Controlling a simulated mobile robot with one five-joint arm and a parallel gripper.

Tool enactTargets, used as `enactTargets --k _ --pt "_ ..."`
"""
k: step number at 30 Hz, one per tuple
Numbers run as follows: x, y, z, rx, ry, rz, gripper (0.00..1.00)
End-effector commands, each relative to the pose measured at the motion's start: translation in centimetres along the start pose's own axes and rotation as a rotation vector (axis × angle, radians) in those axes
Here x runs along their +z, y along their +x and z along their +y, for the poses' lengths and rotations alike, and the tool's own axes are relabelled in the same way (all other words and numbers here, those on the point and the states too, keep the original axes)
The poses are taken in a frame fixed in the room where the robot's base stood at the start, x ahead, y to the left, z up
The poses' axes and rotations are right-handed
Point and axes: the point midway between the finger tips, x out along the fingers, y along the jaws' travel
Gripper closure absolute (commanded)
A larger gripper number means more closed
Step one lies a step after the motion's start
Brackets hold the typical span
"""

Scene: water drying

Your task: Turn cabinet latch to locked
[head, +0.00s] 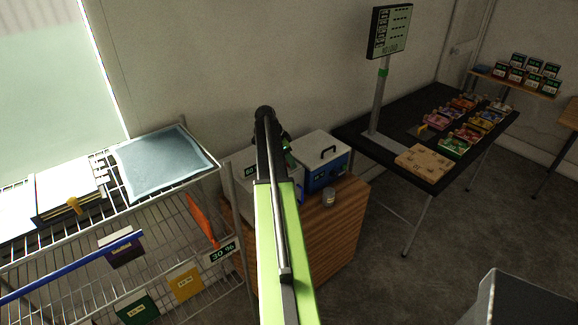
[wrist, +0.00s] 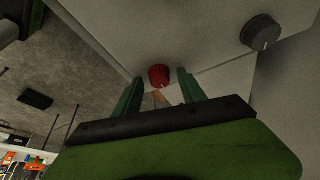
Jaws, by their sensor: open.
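In the wrist view, a red knob (wrist: 159,76) sits on a pale grey panel (wrist: 190,28), near the panel's lower edge. A dark grey knob (wrist: 261,32) sits farther right on the same panel. I cannot tell for sure which knob is the latch. My gripper (wrist: 161,79) has its two green fingers apart, and the red knob shows between their tips. I cannot tell whether the fingers touch it. In the head view, my arm hides most of a pale cabinet (head: 243,166) on the wooden stand, and neither knob shows there.
A blue and white box (head: 324,173) and a small jar (head: 328,197) stand on the wooden stand (head: 335,228) beside the cabinet. A wire rack (head: 222,190) is on the left. A black table (head: 376,121) with a display post (head: 380,95) is on the right.

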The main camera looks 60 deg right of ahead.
Motion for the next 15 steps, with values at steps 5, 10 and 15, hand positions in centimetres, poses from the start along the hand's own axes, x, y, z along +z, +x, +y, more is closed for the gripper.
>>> enactTargets --k 5,10,15 --pt "-0.07 -0.15 0.01 0.0 0.0 0.0 0.53" --pt "-0.08 -0.14 0.02 0.0 0.0 0.0 0.75" --pt "-0.21 -0.09 0.04 0.001 0.001 0.0 0.98"
